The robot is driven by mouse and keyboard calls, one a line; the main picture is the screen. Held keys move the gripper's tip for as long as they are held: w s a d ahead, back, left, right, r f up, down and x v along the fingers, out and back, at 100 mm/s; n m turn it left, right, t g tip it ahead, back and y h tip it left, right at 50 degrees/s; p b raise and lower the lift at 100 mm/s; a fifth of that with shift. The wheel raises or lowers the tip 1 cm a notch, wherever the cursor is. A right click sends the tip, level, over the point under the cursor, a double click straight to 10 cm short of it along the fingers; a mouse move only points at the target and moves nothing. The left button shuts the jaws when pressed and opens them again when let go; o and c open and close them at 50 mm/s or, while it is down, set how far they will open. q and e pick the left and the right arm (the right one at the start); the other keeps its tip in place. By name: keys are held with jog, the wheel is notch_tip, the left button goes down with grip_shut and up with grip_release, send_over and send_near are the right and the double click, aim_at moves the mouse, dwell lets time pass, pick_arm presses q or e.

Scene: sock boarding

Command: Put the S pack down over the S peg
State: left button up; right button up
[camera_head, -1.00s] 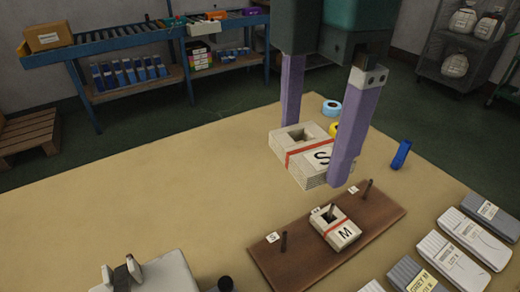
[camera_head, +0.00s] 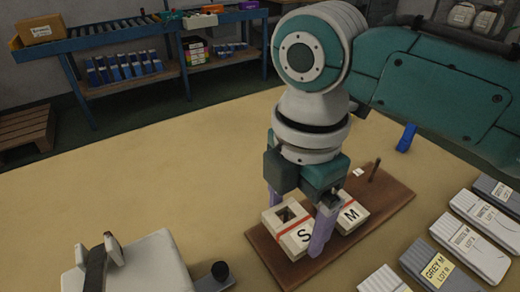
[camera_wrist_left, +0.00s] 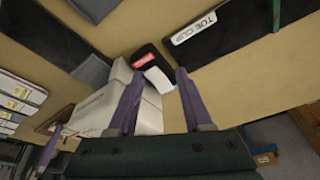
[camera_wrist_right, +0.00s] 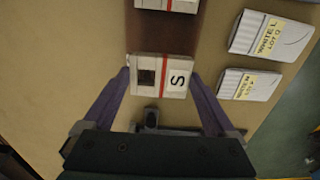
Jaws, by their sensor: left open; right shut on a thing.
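The S pack (camera_head: 283,228) is a pale block with a red band, a black S and a square hole. My right gripper (camera_head: 293,232) is shut on it, one finger on each side; this also shows in the right wrist view (camera_wrist_right: 160,76). The pack is level at the left end of the brown board (camera_head: 395,203), at or just above its surface; I cannot tell whether it rests there. The S peg is hidden by the pack. The M pack (camera_head: 351,214) sits right beside it. My left gripper (camera_wrist_left: 158,75) is open and empty in the left wrist view.
The L peg (camera_head: 376,169) stands bare at the board's far end. Several labelled packs, such as the grey M one (camera_head: 435,268), lie to the right. A blue object (camera_head: 406,138) stands behind the board.

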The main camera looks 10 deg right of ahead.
aim_at(294, 223)
pick_arm(q)
jog(key=shift+a+f+b, duration=0.1)
jog(key=shift+f+b, duration=0.2)
jog(key=shift+f, duration=0.2)
pick_arm(e)
jog(key=shift+f, duration=1.6)
pick_arm(q)
jog(key=shift+f, duration=0.1)
pick_arm(e)
jog(key=shift+f, duration=0.2)
jog(key=o, duration=1)
